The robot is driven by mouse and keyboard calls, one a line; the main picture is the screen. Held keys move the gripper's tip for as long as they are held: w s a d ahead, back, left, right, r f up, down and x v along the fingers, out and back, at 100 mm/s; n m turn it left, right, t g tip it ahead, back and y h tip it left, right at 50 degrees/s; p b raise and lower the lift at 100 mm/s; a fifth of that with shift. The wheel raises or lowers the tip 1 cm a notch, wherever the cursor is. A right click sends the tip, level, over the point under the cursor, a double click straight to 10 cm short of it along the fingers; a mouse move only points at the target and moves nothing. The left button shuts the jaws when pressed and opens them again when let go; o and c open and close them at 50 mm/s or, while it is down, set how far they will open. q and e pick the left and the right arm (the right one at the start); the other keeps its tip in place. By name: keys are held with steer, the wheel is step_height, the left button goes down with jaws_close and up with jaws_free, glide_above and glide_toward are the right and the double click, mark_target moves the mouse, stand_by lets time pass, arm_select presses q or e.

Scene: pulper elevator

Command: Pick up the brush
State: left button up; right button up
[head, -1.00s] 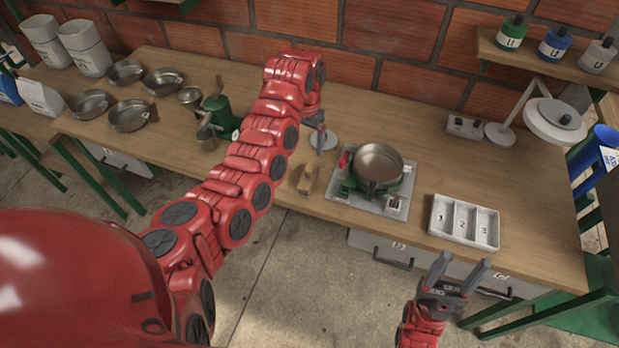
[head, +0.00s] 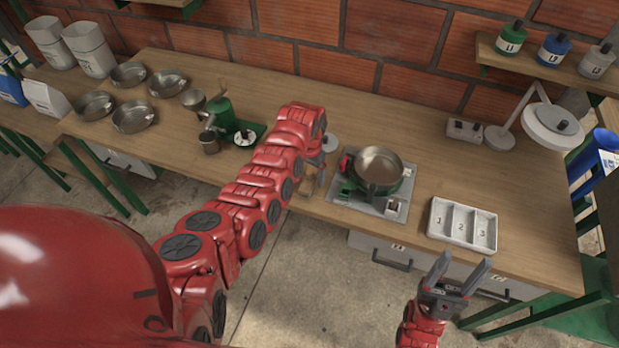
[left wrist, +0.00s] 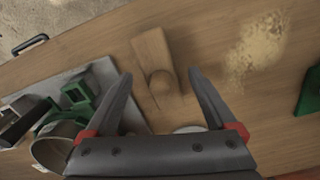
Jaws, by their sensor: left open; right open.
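The wooden brush (head: 308,188) lies near the front edge of the table, left of the burner, and is partly hidden by my left arm in the head view. In the left wrist view the brush (left wrist: 150,48) shows as a tan block with a rounded knob, between the two fingers in the picture. My left gripper (left wrist: 159,74) is open, with nothing between its fingers that it touches clearly; in the head view it (head: 319,180) is just above the brush. My right gripper (head: 464,261) is open and empty, in front of the table.
A pan (head: 378,166) on a green burner stands close right of the brush. A white tray with numbered compartments (head: 463,244) is further right. A green grinder (head: 222,112) and several metal bowls (head: 135,117) are at left. Light powder (left wrist: 258,45) lies beside the brush.

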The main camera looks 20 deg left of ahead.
arm_select(q)
steer(key=shift+f, duration=0.35)
jaws_close()
stand_by(0.3)
